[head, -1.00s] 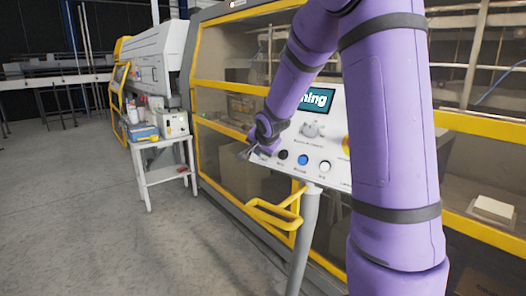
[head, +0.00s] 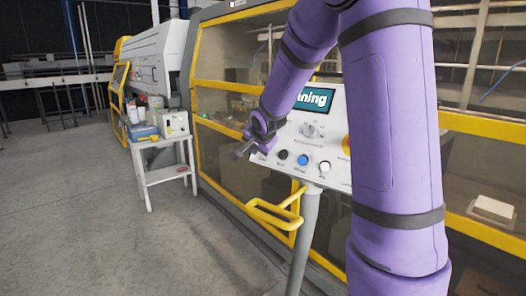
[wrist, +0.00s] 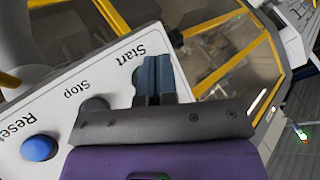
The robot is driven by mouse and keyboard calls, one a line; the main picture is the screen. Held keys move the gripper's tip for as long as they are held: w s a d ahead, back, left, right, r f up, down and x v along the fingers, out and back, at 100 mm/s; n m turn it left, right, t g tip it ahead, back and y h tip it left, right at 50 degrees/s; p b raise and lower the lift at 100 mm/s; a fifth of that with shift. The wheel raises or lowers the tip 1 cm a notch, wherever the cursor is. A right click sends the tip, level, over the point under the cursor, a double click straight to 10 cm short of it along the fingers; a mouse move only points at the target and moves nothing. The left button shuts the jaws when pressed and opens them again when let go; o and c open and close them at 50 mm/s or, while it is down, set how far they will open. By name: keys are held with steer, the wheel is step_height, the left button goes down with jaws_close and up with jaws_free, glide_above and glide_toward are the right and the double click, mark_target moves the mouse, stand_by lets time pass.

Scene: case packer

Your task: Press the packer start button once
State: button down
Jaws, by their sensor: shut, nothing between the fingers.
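The packer's control panel (head: 335,125) is a tilted light-grey box on a post. Below the knob run a black stop button (head: 283,154), a blue reset button (head: 303,160) and a white button (head: 325,166). My gripper (head: 238,154) is shut and empty at the panel's left end. In the wrist view, my shut fingers (wrist: 153,62) lie beside the "Start" label (wrist: 126,51) and cover most of the place where the start button sits. The stop button (wrist: 95,104) and blue reset button (wrist: 38,148) show there too.
A yellow tubular guard (head: 272,215) stands below the panel. The yellow-framed machine windows (head: 225,150) are behind it. A small grey cart (head: 163,160) with containers stands at left. The floor (head: 120,235) in front is clear.

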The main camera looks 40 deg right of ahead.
steer(key=a, duration=0.1)
steer(key=a+r, duration=0.1)
steer(key=s+a+r, duration=0.1)
steer(key=shift+a+r, duration=0.1)
steer(key=shift+a, duration=0.3)
stand_by(1.0)
steer(key=s+a+r+n+g+y, duration=0.1)
steer(key=s+a+n, duration=0.3)
steer(key=s, duration=0.7)
steer(key=s+a+r+n+g+y, duration=0.1)
steer(key=s+a+r+n, duration=0.2)
steer(key=s, duration=0.8)
steer(key=s+a+r+n+g+y, duration=0.1)
steer(key=s+a+r+n, duration=0.1)
steer(key=s+a+n, duration=0.4)
steer(key=s, duration=0.5)
steer(key=shift+s+a+r, duration=0.15)
steer(key=shift+a+r, duration=0.1)
steer(key=shift+r, duration=0.1)
